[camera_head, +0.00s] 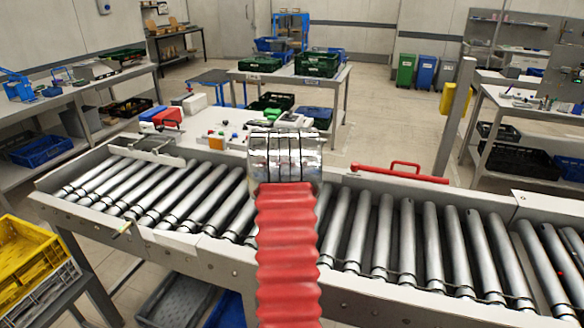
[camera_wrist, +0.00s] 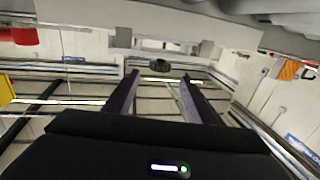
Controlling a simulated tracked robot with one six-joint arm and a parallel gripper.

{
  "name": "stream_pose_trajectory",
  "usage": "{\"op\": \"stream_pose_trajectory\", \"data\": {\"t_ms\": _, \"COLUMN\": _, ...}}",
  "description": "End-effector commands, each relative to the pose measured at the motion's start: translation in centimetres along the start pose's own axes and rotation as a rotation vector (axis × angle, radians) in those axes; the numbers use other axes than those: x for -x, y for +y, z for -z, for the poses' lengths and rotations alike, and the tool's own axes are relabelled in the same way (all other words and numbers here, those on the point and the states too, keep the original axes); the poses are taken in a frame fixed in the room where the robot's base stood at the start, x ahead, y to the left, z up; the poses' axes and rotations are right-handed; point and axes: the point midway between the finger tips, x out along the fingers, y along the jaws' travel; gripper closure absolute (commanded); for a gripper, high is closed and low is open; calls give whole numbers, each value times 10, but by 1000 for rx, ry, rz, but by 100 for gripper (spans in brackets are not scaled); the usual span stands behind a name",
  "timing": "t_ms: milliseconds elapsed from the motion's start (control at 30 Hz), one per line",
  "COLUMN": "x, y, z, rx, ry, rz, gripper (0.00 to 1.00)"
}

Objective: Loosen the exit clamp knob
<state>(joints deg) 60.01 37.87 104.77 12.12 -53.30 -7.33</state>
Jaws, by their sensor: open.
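My gripper (camera_wrist: 160,78) shows in the wrist view as two dark fingers, spread apart with nothing between them. A small dark round knob (camera_wrist: 160,65) sits ahead of the fingertips, near the middle of the gap; it appears apart from them. I cannot tell for sure that it is the exit clamp knob. In the head view, my red sleeved arm reaches forward over the roller conveyor (camera_head: 110,232), and its end hides what lies beyond. The gripper's fingers cannot be made out there.
A red bar with a handle (camera_head: 400,173) lies along the conveyor's far edge, right of my arm. A metal frame (camera_head: 150,150) spans the left end. A yellow crate (camera_head: 35,265) stands at lower left. A grey post (camera_head: 455,120) rises behind. The visible rollers are empty.

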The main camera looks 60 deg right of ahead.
Motion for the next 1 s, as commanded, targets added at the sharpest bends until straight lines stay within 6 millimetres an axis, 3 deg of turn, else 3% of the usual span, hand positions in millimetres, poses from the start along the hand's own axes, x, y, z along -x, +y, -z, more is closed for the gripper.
{"op": "stream_pose_trajectory", "data": {"t_ms": 400, "x": 49, "y": -1, "z": 0, "rx": 0, "ry": 1, "rz": 1, "gripper": 49}}
{"op": "stream_pose_trajectory", "data": {"t_ms": 1000, "x": 54, "y": -1, "z": 0, "rx": 0, "ry": 0, "rz": 0, "gripper": 49}}
